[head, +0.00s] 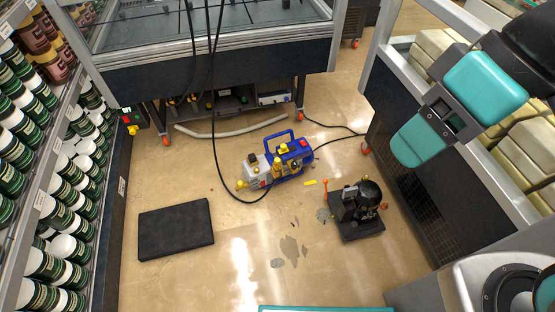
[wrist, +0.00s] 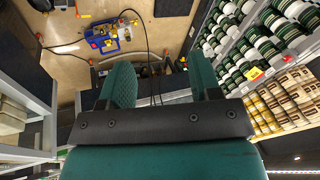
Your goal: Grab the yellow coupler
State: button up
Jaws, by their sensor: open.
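The blue and grey vacuum pump (head: 280,165) stands on the floor in the head view, with several yellow fittings on it. One yellow fitting (head: 241,185) is at its left end, near a black hose. Another yellow piece (head: 132,129) is at the left shelf's end, under a small green and red box. I cannot tell which is the coupler. The pump (wrist: 103,41) is small at the upper left of the wrist view. My gripper (wrist: 162,76) has its teal fingers wide apart, with nothing between them, well away from the pump.
A black mat (head: 176,229) lies on the floor left of centre. A dark compressor (head: 358,208) stands right of the pump. Shelves of jars (head: 70,180) line the left, and a freezer cabinet (head: 200,78) stands behind. Black hoses hang before it.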

aim_at(276, 168)
jog(key=z, duration=0.25)
jog(key=k, duration=0.25)
jog(key=u, duration=0.95)
jog(key=i, duration=1.6)
jog(key=z, duration=0.55)
